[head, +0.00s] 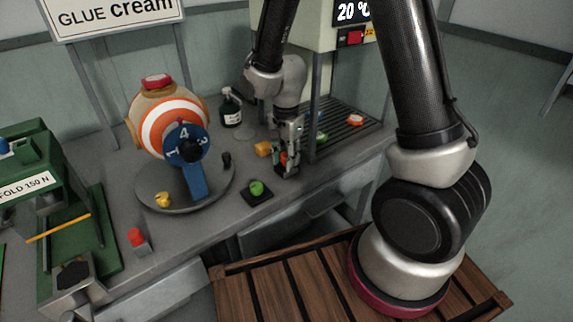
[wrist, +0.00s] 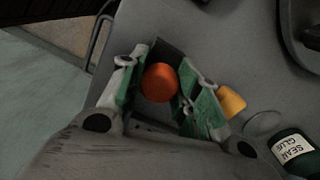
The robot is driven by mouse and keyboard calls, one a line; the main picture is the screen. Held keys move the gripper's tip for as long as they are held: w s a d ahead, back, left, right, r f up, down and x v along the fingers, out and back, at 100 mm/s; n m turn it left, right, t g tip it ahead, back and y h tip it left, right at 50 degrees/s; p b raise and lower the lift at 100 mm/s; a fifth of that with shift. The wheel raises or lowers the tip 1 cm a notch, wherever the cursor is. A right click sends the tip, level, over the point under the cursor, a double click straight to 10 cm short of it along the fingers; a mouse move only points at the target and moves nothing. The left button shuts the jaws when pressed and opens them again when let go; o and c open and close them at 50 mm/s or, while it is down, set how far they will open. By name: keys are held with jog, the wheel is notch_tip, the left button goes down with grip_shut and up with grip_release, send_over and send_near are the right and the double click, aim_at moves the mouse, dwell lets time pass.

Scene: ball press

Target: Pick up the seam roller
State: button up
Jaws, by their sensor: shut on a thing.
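A yellow thing (wrist: 232,101) lies close beside one finger. A dark glue bottle (head: 230,107) stands behind. The round turntable with the striped ball (head: 168,112) is to the left. A green knob (head: 257,188) sits in front on a dark pad. A slatted tray (head: 345,132) lies right.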

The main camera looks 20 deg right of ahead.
aim_at(286, 155)
notch_tip(286, 155, up, 10)
dwell(0.6)
